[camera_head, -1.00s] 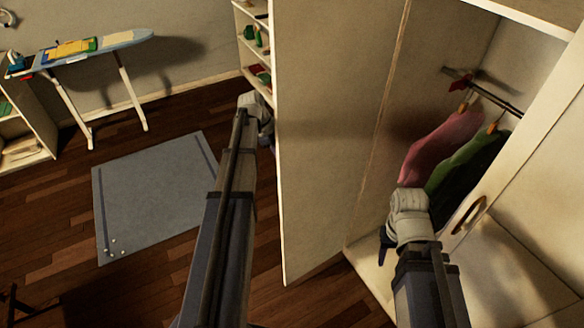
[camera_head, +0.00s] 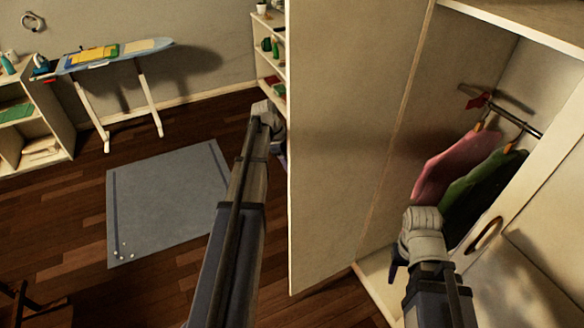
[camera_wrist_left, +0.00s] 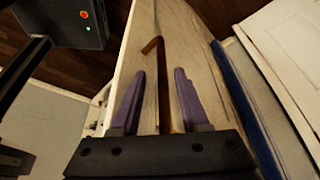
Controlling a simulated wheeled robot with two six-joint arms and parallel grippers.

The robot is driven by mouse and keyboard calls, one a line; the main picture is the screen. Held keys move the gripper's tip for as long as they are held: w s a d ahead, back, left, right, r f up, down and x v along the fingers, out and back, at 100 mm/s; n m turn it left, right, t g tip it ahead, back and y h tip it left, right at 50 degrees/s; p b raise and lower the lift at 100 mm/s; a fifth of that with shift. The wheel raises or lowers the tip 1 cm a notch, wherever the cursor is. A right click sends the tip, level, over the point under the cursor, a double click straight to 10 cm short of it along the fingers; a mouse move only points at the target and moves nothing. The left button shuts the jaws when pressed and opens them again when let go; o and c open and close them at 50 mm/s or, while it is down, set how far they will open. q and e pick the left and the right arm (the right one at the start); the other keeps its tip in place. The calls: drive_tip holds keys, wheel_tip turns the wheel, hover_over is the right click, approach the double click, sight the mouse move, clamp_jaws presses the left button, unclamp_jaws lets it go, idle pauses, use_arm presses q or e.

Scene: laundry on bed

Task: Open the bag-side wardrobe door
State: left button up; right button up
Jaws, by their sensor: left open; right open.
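The wardrobe's left door (camera_head: 340,140) stands swung open as a tall cream panel in the head view. The right door (camera_head: 548,185) has a ring handle (camera_head: 484,235) and stands at the right, with the interior visible between the doors. My left gripper (camera_wrist_left: 165,78) is open in the left wrist view, its purple fingers on either side of a brown bent handle (camera_wrist_left: 153,48) on a pale wooden panel; contact cannot be told. In the head view the door's edge mostly hides it. My right gripper (camera_head: 393,268) is low in front of the wardrobe opening, its fingers partly hidden.
A pink garment (camera_head: 450,165) and a green garment (camera_head: 478,195) hang inside the wardrobe. A grey mat (camera_head: 165,200) lies on the wooden floor. An ironing board (camera_head: 115,52) stands at the back left, with shelves (camera_head: 38,130) beside it. Open floor lies left of the door.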

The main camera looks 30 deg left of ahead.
use_arm(q)
drive_tip(key=shift+a+r+p, duration=0.1)
drive_tip(key=shift+r+p, duration=0.55)
drive_tip(key=shift+r, duration=0.05)
drive_tip(key=p+v, duration=0.6)
drive_tip(key=shift+a, duration=0.25)
drive_tip(key=shift+s, duration=0.1)
